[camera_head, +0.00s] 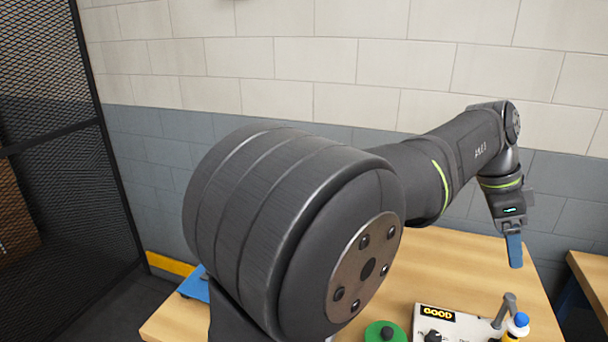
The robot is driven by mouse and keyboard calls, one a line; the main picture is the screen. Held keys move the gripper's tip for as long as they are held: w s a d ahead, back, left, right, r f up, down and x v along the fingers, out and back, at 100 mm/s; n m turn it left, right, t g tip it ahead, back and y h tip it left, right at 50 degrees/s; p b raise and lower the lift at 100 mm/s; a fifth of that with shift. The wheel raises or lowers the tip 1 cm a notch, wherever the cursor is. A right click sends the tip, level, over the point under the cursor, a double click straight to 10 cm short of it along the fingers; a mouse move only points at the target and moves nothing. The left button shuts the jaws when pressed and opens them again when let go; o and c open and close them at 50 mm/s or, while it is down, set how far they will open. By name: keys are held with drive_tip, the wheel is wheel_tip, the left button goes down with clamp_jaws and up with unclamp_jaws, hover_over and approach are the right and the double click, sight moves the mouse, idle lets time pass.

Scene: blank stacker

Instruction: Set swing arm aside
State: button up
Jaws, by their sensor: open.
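My gripper (515,261) hangs at the right, pointing down, with blue fingers seen nearly edge-on. It is open and well above the table. Below it, at the bottom right, a white fixture (459,328) carries a yellow-on-black "GOOD" label. A grey, bent lever-like part (504,309) rises at its right end and seems to be the swing arm. My gripper is above this part and apart from it. A blue-capped white and yellow piece (517,322) stands beside the lever. The fixture's lower part is cut off by the picture's edge.
The wooden table (455,262) is clear behind the fixture. A green disc with a black knob (385,332) lies left of the fixture. A blue object (195,285) shows at the table's left. A mesh fence (60,150) stands far left, and another wooden surface (592,275) at right.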

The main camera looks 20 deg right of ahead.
drive_tip(key=c, duration=0.7)
drive_tip(key=shift+o, duration=0.2)
drive_tip(key=m+g+y, duration=0.2)
drive_tip(key=m+g, duration=0.1)
drive_tip(key=g, duration=0.4)
approach(523, 316)
drive_tip(key=w+a, duration=0.2)
drive_tip(key=a, duration=0.1)
drive_tip(key=w+a+f+m+g+h, duration=0.1)
drive_tip(key=w+f+m+g+h, duration=0.1)
drive_tip(key=w+f+g+h, duration=0.35)
drive_tip(key=shift+g+y, duration=0.55)
drive_tip(key=shift+g, duration=0.2)
drive_tip(key=x, duration=1)
drive_tip(key=f+x, duration=0.1)
drive_tip(key=x, duration=0.5)
drive_tip(key=shift+f, duration=0.1)
clamp_jaws()
